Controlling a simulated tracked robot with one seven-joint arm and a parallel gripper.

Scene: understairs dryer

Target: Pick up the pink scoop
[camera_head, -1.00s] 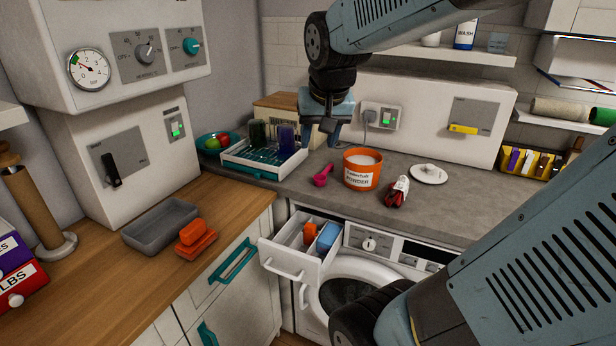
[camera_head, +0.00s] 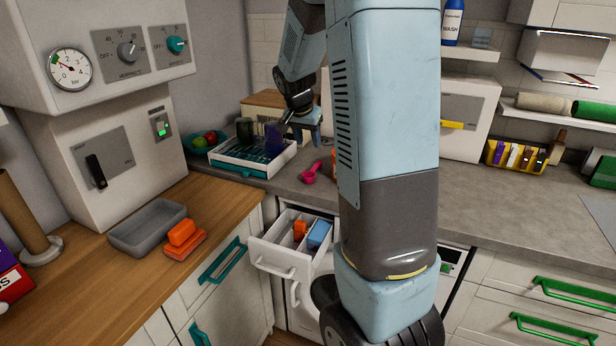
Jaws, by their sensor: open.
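The pink scoop (camera_head: 311,172) lies on the grey counter, to the right of the white and teal rack. My gripper (camera_head: 304,138) is open and empty, pointing down above and slightly left of the scoop, apart from it. My arm hides most of the orange powder tub (camera_head: 334,165) just right of the scoop. The lidded white dish and the red item seen earlier are hidden behind my arm.
A white rack (camera_head: 225,166) with dark cups stands left of my gripper. Below the counter, a white drawer (camera_head: 275,258) is pulled out, holding orange and blue things. A grey tray (camera_head: 147,229) and orange blocks (camera_head: 184,238) lie on the wooden counter.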

